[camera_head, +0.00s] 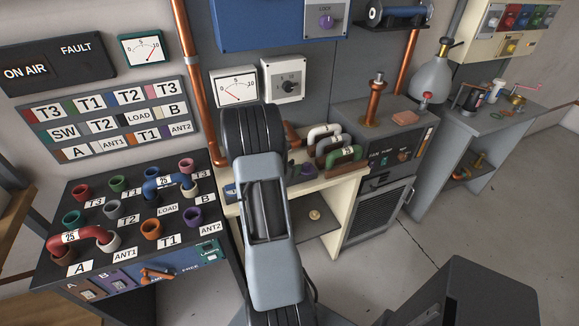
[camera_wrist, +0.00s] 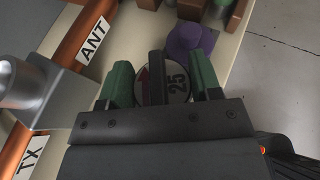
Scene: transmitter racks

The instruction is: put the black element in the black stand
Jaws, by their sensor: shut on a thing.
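In the wrist view, my gripper (camera_wrist: 162,84) has its two green-padded fingers on either side of a grey disc-faced element (camera_wrist: 178,84). The face carries "25" and part of a red arrow, and a black bar crosses it. I take this as the black element, held between the fingers. I cannot make out the black stand in either view. A purple round piece (camera_wrist: 190,43) sits on the cream surface just beyond the fingers.
In the wrist view, a copper pipe with an "ANT" label (camera_wrist: 92,42) and a grey metal part (camera_wrist: 50,90) lie close on the left. The patch panel (camera_head: 80,196) stands left.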

